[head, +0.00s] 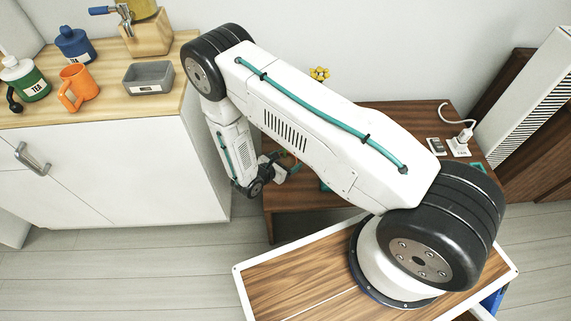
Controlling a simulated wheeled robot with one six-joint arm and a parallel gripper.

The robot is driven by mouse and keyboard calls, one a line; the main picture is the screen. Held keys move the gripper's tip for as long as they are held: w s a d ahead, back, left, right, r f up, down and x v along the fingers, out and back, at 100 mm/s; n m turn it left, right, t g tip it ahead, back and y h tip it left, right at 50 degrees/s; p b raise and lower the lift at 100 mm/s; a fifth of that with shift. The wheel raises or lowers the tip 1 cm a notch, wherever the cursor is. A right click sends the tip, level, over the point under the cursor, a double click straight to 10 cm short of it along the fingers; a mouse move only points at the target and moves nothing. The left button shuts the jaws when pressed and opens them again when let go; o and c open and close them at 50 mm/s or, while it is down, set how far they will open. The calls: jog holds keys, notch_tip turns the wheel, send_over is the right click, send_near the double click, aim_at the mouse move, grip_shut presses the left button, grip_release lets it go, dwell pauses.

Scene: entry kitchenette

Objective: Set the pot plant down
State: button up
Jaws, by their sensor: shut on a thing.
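The yellow flower head (319,74) of the pot plant shows just above my arm, in front of the pale wall. My arm hides most of the plant below the flower, including its pot. My gripper (284,168) points to the right over the left part of the low brown wooden table (295,198). It is shut on the pot plant, but the grip itself is mostly hidden. I cannot tell the gap between the pot and the table top.
A teal patch (325,187) shows on the table, mostly covered by my arm. A white plug and socket (459,146) lie at the table's right. The counter (150,107) at left holds a grey box (148,77), an orange mug (78,87) and canisters.

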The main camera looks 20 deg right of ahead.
jog(key=shift+w, duration=0.6)
jog(key=shift+s+f, duration=0.1)
jog(key=shift+f, duration=1.65)
jog(key=shift+f, duration=0.1)
jog(key=o, duration=1.5)
jog(key=shift+c, duration=0.2)
